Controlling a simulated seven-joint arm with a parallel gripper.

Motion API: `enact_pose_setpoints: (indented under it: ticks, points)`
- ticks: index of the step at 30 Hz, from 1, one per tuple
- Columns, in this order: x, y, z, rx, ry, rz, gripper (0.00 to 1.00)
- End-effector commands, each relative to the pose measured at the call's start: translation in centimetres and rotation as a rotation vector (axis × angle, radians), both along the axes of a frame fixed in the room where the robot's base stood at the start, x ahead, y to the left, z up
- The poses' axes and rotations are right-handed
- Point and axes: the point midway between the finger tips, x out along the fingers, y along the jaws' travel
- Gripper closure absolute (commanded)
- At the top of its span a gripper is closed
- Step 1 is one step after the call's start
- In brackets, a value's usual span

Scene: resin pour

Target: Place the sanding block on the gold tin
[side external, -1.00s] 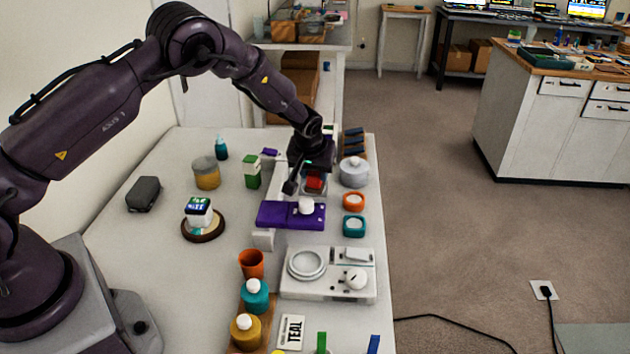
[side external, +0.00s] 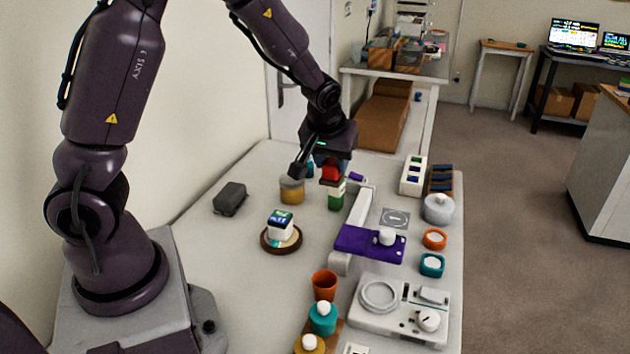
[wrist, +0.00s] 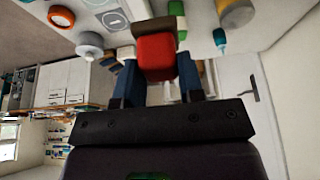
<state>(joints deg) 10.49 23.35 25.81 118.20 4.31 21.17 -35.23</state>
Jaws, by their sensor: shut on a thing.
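My gripper (side external: 331,167) is shut on a red block (side external: 332,171), which I take to be the sanding block. The gold tin (side external: 292,191) is a round yellow-gold can with a grey top, standing on the table to the left of my gripper. In the wrist view the tin (wrist: 236,13) is at the top right, apart from the held block. My gripper is above the table, and the held block partly overlaps a green and white carton in the side view.
The green and white carton (side external: 335,196) stands below my gripper. A teal bottle (wrist: 220,38) is near the tin. A dark grey case (side external: 230,198) and a round wooden stand (side external: 281,240) are to the left.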

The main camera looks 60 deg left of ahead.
Motion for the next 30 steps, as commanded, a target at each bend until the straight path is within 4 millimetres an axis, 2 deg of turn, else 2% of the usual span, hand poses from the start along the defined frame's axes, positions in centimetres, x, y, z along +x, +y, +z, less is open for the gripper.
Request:
enact_pose_setpoints:
  ticks: [1, 6, 9, 14, 17, 20, 28, 30]
  points:
    - [-1.2, 2.1, 1.0, -0.001, -0.005, 0.057, 0.88]
    - [-6.2, 7.4, 3.1, -0.002, -0.003, 0.234, 0.88]
    - [-9.2, 9.2, 3.6, -0.002, -0.001, 0.324, 0.88]
    - [-12.1, 10.1, 3.3, -0.001, 0.002, 0.407, 0.88]
    - [-11.8, 10.6, 2.9, 0.001, 0.003, 0.427, 0.88]
    - [-10.5, 11.7, 2.0, 0.002, 0.004, 0.432, 0.88]
    - [-5.3, 16.0, -1.0, 0.001, 0.004, 0.429, 0.88]
    - [-4.4, 16.6, -2.5, -0.001, 0.006, 0.428, 0.88]
